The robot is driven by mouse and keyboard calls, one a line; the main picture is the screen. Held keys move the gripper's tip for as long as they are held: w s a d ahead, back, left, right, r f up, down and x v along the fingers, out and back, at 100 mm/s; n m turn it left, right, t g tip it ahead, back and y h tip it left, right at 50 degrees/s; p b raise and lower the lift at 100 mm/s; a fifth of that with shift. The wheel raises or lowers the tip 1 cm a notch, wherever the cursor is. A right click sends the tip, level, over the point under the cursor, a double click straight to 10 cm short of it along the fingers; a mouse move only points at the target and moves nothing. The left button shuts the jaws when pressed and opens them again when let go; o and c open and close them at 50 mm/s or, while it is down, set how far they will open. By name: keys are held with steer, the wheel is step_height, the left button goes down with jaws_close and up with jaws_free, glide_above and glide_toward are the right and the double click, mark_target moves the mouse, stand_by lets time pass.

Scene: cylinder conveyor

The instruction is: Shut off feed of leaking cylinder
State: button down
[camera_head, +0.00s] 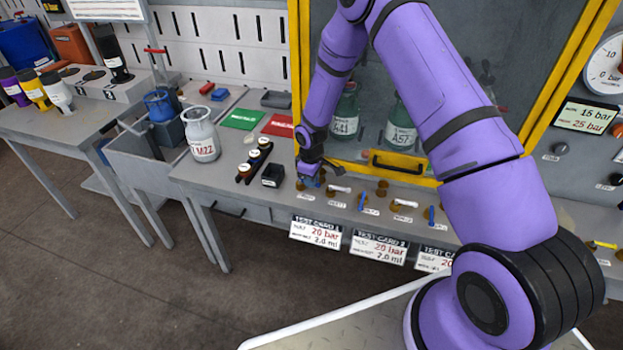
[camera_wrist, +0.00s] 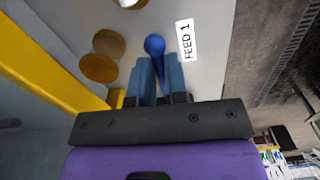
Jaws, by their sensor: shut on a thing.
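My gripper (camera_head: 312,176) is at the left end of the valve row on the bench front. In the wrist view its two blue-grey fingers (camera_wrist: 161,78) are shut on a blue valve handle (camera_wrist: 155,45) beside the label "FEED 1" (camera_wrist: 187,40). Further right are more blue handles (camera_head: 362,202) (camera_head: 430,214) and white handles (camera_head: 340,189) (camera_head: 405,204). Behind the glass of the yellow-framed cabinet stand green cylinders G41 (camera_head: 345,122) and A57 (camera_head: 400,132); my arm hides part of the cabinet. I cannot tell which cylinder leaks.
A white cylinder M22 (camera_head: 203,140) stands on the bench at left, near a black rack (camera_head: 254,160) and a small black box (camera_head: 272,175). A yellow cabinet handle (camera_head: 398,165) sits above the valves. Test cards (camera_head: 316,231) hang below. A gauge (camera_head: 607,70) is at right.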

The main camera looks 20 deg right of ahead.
steer(key=m, duration=0.2)
steer(key=s+a+m, duration=0.1)
steer(key=m, duration=0.2)
steer(key=a+m, duration=0.1)
steer(key=m, duration=0.2)
steer(key=shift+s+a+m, duration=0.2)
steer(key=shift+a+m, duration=0.1)
steer(key=shift+m, duration=0.1)
steer(key=m, duration=0.1)
steer(key=a+m, duration=0.1)
steer(key=m, duration=0.2)
steer(key=shift+a, duration=0.25)
steer(key=shift+w+a+m, duration=0.2)
steer(key=shift+a+m, duration=0.1)
steer(key=shift+m, duration=0.7)
steer(key=shift+w+a+m, duration=0.15)
steer(key=shift+a+m, duration=0.1)
steer(key=shift+m, duration=0.75)
steer(key=c, duration=1.1)
jaws_free()
steer(key=shift+c, duration=0.2)
steer(key=shift+r, duration=0.1)
step_height(320, 180, up, 11)
steer(key=shift+f, duration=0.2)
